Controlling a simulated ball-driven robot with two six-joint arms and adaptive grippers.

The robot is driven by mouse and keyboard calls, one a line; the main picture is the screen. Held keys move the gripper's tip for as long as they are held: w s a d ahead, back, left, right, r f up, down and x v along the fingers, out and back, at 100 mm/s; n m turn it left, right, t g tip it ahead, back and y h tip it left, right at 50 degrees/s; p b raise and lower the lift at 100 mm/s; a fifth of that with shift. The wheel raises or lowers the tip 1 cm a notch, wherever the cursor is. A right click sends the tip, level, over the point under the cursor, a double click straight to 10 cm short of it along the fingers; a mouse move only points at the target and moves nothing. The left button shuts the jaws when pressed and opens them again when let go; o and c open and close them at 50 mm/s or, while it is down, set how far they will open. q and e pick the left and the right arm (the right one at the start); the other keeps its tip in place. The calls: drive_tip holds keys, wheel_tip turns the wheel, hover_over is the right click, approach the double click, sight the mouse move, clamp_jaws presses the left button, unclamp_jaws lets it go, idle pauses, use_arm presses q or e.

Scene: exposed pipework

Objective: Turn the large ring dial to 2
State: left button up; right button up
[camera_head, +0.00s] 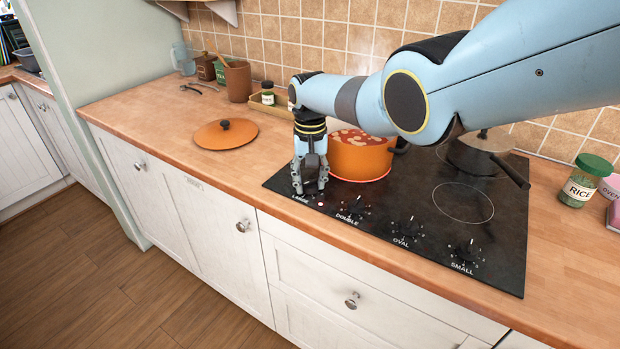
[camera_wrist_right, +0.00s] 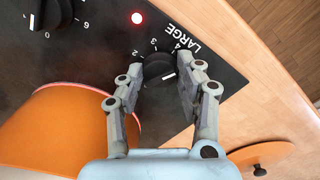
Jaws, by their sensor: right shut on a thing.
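The large ring dial (camera_wrist_right: 157,66) is a black knob with a white mark, beside the word LARGE on the black hob (camera_head: 440,225). In the wrist view the numbers 2, 3 and 4 show around it. The white mark is on the knob's lower right side, away from these numbers; the number it points at is hidden or unclear. My right gripper (camera_head: 310,189) points down at the hob's front left corner. In the wrist view its fingers (camera_wrist_right: 162,75) are either side of the dial, shut on it. In the head view the fingers mostly hide the dial. My left gripper is not in view.
An orange pot (camera_head: 358,160) of food stands on a glowing ring just behind my right gripper. A red light (camera_wrist_right: 137,17) is lit near the dial. The DOUBLE dial (camera_head: 353,205) is close by. An orange lid (camera_head: 225,134) lies on the worktop; another pan stands at back right.

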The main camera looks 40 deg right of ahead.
drive_tip(key=n, duration=0.5)
drive_tip(key=shift+n, duration=0.3)
drive_tip(key=n, duration=0.6)
drive_tip(key=shift+d, duration=0.15)
drive_tip(key=n, duration=0.5)
drive_tip(key=shift+w+n, duration=0.1)
drive_tip(key=shift+n, duration=0.3)
drive_tip(key=n, duration=0.6)
drive_tip(key=o, duration=1.1)
drive_tip(key=shift+o, duration=0.2)
